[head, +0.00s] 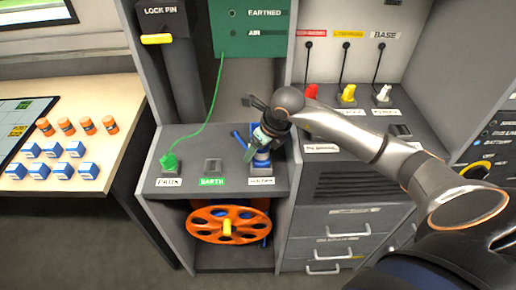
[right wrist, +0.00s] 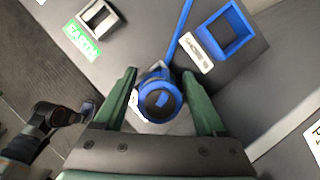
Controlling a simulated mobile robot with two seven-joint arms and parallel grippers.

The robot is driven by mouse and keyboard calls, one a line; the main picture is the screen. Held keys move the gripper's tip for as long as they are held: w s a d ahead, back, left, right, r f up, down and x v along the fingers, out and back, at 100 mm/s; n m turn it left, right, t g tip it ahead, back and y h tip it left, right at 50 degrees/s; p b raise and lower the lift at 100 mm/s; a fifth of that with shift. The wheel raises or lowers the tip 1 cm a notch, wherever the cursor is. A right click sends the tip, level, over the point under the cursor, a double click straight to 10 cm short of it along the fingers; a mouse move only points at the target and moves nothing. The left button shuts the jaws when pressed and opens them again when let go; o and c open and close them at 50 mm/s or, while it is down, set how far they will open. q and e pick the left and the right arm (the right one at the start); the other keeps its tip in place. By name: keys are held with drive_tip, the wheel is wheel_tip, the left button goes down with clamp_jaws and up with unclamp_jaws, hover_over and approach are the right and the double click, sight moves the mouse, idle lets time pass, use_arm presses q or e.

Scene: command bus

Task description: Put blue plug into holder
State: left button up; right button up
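The blue plug (right wrist: 160,98) shows end-on in the right wrist view as a round blue body with a dark centre. A blue cable (right wrist: 181,30) runs up beside it. My right gripper (right wrist: 160,72) has its green fingers spread on either side of the plug, with narrow gaps visible. In the head view my right gripper (head: 250,150) is over the right part of the grey console and partly hides the blue parts there. A blue-rimmed square holder (right wrist: 207,42) with a white label is above right of the plug in the right wrist view; it looks empty. My left gripper is not in view.
A green plug (head: 169,162) with a green cable stands at the console's left, beside the grey EARTH holder (head: 212,165). An orange reel (head: 208,222) sits below. Red, yellow and white plugs (head: 348,94) stand right. Small orange and blue pieces (head: 75,149) lie on the left desk.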

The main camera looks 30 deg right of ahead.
drive_tip(key=shift+o, duration=1.3)
drive_tip(key=v, duration=1.2)
drive_tip(key=shift+s+r, duration=0.2)
